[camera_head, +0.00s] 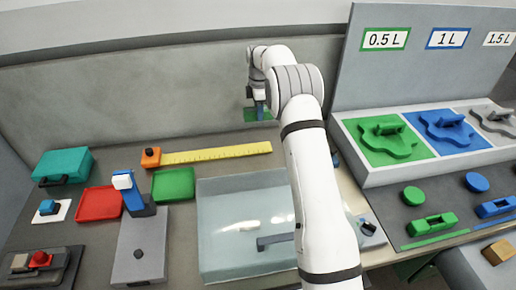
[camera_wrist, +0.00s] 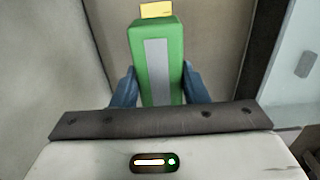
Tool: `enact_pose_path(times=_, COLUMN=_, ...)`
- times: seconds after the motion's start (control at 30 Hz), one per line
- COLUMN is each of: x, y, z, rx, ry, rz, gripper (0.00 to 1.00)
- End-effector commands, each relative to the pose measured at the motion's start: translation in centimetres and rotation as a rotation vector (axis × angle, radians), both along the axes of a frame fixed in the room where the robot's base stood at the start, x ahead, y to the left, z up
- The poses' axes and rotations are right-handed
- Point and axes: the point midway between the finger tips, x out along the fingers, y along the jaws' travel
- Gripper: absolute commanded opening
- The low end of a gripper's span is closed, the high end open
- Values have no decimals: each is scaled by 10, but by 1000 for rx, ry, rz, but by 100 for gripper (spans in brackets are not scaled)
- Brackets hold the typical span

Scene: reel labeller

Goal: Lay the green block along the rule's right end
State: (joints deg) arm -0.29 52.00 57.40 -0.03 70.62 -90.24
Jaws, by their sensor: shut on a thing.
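The yellow rule (camera_head: 215,154) lies flat on the bench, with an orange block bearing a dark knob (camera_head: 151,157) at its left end. My gripper (camera_head: 259,108) is up near the back wall, above and behind the rule's right end. It is shut on the green block (camera_head: 250,115), which is partly hidden by my arm. In the wrist view the green block (camera_wrist: 174,48), with a grey strip along it, sits between the blue fingers of my gripper (camera_wrist: 160,85). A yellow end of the rule (camera_wrist: 156,10) shows just beyond the block.
Green (camera_head: 174,183) and red (camera_head: 99,203) trays lie left of a clear, glassy box (camera_head: 240,262). A blue-and-white upright device (camera_head: 132,192) stands between the trays. The panel with green, blue and grey shapes (camera_head: 437,177) is at right. Bench right of the rule is partly hidden by my arm.

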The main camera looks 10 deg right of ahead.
Motion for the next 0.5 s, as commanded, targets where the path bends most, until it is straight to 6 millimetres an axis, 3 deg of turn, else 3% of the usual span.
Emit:
enact_pose_path(times=0.03, x=0, y=0, z=-13, rx=0, ry=-1, rz=0, gripper=12)
enact_pose_path(times=0.23, x=0, y=0, z=-39, rx=0, ry=0, rz=0, gripper=12)
enact_pose_path(times=0.5, x=0, y=-2, z=-62, rx=0, ry=0, rz=-3, gripper=12)
